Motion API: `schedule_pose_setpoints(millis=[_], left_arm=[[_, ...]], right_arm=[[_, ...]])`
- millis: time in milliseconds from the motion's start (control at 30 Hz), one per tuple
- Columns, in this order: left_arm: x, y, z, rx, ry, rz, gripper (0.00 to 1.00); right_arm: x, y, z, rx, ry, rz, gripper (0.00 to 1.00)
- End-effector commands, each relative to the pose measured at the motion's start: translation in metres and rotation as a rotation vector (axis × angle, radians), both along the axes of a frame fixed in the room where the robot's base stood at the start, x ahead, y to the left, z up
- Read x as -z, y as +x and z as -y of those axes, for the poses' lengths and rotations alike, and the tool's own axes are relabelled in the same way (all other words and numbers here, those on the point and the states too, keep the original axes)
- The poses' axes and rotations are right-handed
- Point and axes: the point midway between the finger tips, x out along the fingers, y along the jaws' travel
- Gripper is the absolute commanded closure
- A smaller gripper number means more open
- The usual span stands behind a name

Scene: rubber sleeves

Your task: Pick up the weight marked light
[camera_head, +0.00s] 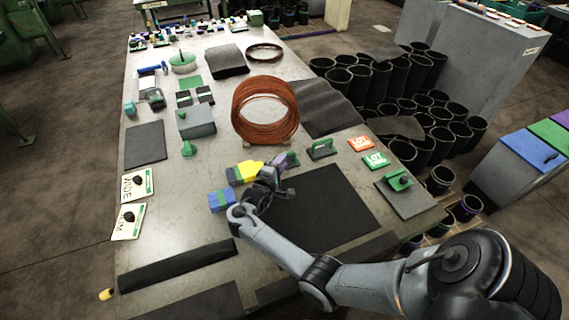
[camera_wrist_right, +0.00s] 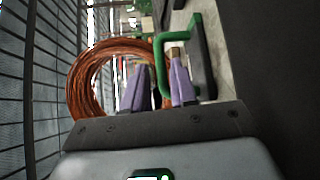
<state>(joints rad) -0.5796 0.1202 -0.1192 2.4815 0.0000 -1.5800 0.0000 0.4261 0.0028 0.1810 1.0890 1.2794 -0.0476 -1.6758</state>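A dark block with a green handle (camera_head: 321,149) stands on the table in front of the copper coil; it also shows in the right wrist view, where its green handle (camera_wrist_right: 162,70) reaches between my fingers. No marking on it can be read, so I cannot tell whether it is the light weight. A second green-handled piece (camera_head: 398,181) sits on a dark plate at the table's right side. My right gripper (camera_head: 288,161) is open beside the first block; its purple fingers (camera_wrist_right: 158,88) stand apart with a gap. Contact with the handle cannot be told. My left gripper is out of view.
A copper wire coil (camera_head: 265,109) stands close behind my right gripper. Yellow (camera_head: 245,172) and blue (camera_head: 221,199) blocks lie to its left. A black mat (camera_head: 325,215) lies in front. Orange (camera_head: 361,143) and green (camera_head: 375,160) tags lie to the right.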

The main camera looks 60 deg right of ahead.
Motion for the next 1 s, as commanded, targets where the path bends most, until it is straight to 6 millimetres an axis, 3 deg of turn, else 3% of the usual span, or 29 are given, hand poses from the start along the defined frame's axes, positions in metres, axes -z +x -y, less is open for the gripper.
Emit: schedule_pose_setpoints(millis=[233,533,800,1000], left_arm=[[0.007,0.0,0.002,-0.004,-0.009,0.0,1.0],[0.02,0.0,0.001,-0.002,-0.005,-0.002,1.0],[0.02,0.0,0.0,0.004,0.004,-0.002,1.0],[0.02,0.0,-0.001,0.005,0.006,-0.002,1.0]], right_arm=[[0.003,0.004,0.014,0.0,0.0,0.001,0.73],[0.008,0.012,0.049,0.0,0.0,0.001,0.73],[0.008,0.013,0.053,-0.002,0.001,0.001,0.73],[0.008,0.012,0.052,-0.002,0.001,0.0,1.0]])
